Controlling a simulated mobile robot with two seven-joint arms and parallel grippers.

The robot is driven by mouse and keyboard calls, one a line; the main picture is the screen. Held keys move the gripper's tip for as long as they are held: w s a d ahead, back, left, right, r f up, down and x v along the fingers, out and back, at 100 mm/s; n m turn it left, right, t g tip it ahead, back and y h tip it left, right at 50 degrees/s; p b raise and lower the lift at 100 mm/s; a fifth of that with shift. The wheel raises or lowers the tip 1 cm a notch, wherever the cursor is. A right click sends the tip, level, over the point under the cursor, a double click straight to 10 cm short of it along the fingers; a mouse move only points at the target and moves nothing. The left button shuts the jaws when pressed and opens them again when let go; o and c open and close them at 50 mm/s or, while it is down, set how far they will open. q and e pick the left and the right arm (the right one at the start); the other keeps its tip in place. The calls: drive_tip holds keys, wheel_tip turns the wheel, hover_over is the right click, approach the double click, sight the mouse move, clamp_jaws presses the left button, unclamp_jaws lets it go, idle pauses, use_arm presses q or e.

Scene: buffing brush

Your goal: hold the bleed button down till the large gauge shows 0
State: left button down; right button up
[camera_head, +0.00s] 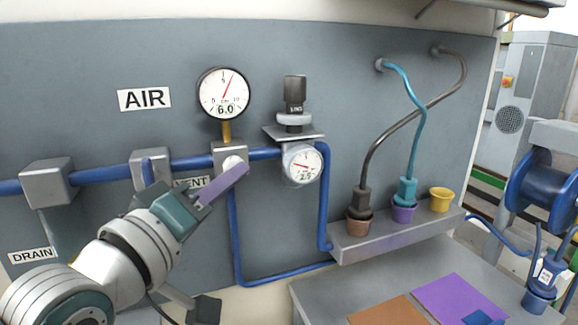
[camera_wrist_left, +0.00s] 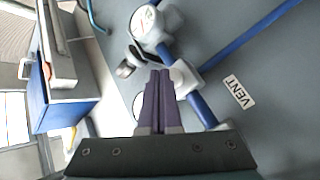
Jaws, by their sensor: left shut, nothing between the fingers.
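The large gauge (camera_head: 224,93) on the grey panel reads 6.0, its red needle pointing up and slightly right. Below it, a pale round button (camera_head: 231,161) sits on a grey block in the blue pipe, beside the VENT label (camera_head: 191,183). My left gripper (camera_head: 240,168) is shut and empty, its purple fingertips overlapping the button's lower right edge in the head view. In the left wrist view the shut fingers (camera_wrist_left: 158,78) end close beside the pale button (camera_wrist_left: 181,77). I cannot tell whether they touch it. My right gripper is not in view.
A small gauge (camera_head: 302,163) and black-knobbed regulator (camera_head: 295,98) stand right of the button. A shelf (camera_head: 395,234) holds coloured cups with plugged hoses. A grey bench (camera_head: 330,291) lies below. The blue pipe (camera_head: 100,174) runs across the panel.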

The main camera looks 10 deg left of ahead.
use_arm(q)
drive_tip(key=shift+w+a, duration=0.3)
drive_tip(key=shift+w, duration=0.1)
idle(2.3)
idle(1.8)
drive_tip(key=shift+s+d+p, duration=0.35)
drive_tip(key=shift+s+d, duration=0.2)
drive_tip(key=shift+s, duration=0.25)
drive_tip(key=s+d+p, duration=0.1)
drive_tip(key=s, duration=0.1)
drive_tip(key=s+d+p, duration=0.1)
drive_tip(key=s, duration=0.1)
drive_tip(key=shift+d, duration=0.4)
